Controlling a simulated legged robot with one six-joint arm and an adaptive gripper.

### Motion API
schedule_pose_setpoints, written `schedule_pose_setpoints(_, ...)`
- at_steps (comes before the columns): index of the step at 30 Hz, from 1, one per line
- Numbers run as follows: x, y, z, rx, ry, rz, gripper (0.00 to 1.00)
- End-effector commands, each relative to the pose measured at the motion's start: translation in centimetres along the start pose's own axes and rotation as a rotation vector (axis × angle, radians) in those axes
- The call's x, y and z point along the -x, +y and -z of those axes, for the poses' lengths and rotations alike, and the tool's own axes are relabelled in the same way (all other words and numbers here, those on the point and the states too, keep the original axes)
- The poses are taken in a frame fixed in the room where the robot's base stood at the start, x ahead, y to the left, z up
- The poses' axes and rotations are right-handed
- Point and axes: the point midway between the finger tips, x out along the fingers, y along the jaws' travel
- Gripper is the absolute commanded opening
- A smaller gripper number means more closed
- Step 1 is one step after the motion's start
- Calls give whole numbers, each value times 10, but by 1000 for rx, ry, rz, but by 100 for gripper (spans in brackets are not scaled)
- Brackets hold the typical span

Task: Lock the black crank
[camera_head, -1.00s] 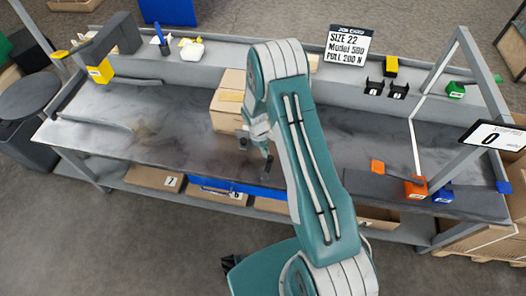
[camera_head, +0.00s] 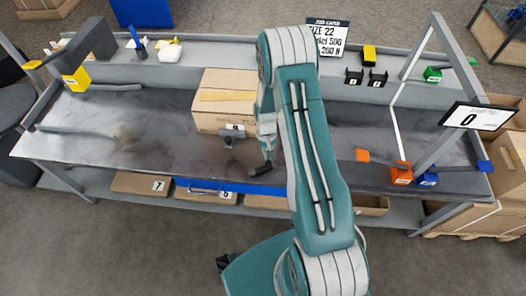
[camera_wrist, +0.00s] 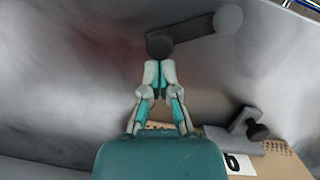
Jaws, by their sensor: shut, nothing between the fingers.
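The black crank shows in the wrist view as a dark grey arm (camera_wrist: 193,32) with a round dark knob (camera_wrist: 159,45) at its near end and a round hub (camera_wrist: 228,19) at its far end. My gripper (camera_wrist: 160,66) is shut and empty, its fingertips just short of the knob; whether they touch it I cannot tell. In the head view my gripper (camera_head: 266,158) is low over the bench front, by a small dark part of the crank (camera_head: 261,170). My arm hides much of the bench to the right.
A cardboard box (camera_head: 223,107) stands behind my gripper on the bench (camera_head: 100,147). A grey bracket with a dark knob (camera_wrist: 257,131) sits beside it in the wrist view. Orange (camera_head: 401,173) and blue blocks (camera_head: 428,178) are at right.

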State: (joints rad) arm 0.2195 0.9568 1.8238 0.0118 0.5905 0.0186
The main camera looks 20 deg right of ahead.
Motion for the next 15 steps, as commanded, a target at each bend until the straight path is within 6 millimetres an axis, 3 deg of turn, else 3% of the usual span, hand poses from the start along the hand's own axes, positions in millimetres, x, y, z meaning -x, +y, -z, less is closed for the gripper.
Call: schedule_pose_setpoints(15, -4, 8, -19, -274, -1, 64, 0)
